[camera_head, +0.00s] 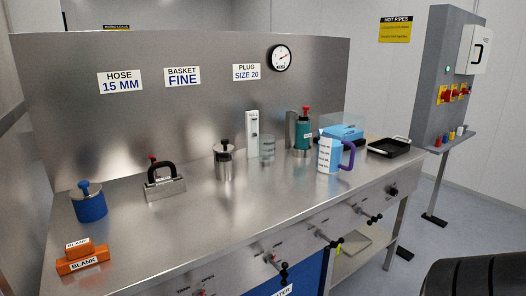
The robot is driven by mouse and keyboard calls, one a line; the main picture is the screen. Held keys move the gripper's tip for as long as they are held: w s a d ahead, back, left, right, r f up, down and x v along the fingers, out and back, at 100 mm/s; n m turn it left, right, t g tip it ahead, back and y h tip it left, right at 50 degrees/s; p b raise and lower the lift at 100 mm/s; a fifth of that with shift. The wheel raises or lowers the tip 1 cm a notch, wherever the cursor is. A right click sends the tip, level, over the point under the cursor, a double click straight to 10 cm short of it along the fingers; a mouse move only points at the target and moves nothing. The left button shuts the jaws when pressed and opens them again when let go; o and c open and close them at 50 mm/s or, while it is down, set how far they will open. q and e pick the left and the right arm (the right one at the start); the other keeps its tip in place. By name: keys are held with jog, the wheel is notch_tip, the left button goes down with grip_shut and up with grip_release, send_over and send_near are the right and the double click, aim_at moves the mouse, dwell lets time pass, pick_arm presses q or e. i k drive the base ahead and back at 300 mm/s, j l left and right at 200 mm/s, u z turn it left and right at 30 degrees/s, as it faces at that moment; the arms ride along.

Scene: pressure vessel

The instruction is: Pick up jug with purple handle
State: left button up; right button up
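A jug (325,157) with a purple handle stands upright on the steel workbench, right of the middle and near its front edge. Its body is pale with dark markings, and the purple handle (349,155) points to the right. Nothing covers the jug from this side. Neither my left nor my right gripper shows in the head view.
Behind the jug are a green canister (303,138) and a clear-and-blue box (342,133). A black tray (389,147) lies to its right, and a glass beaker (267,149) stands to its left. Valve handles (330,241) stick out of the bench front. The bench's front middle is bare.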

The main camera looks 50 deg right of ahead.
aim_at(331, 143)
jog(key=z, duration=1.55)
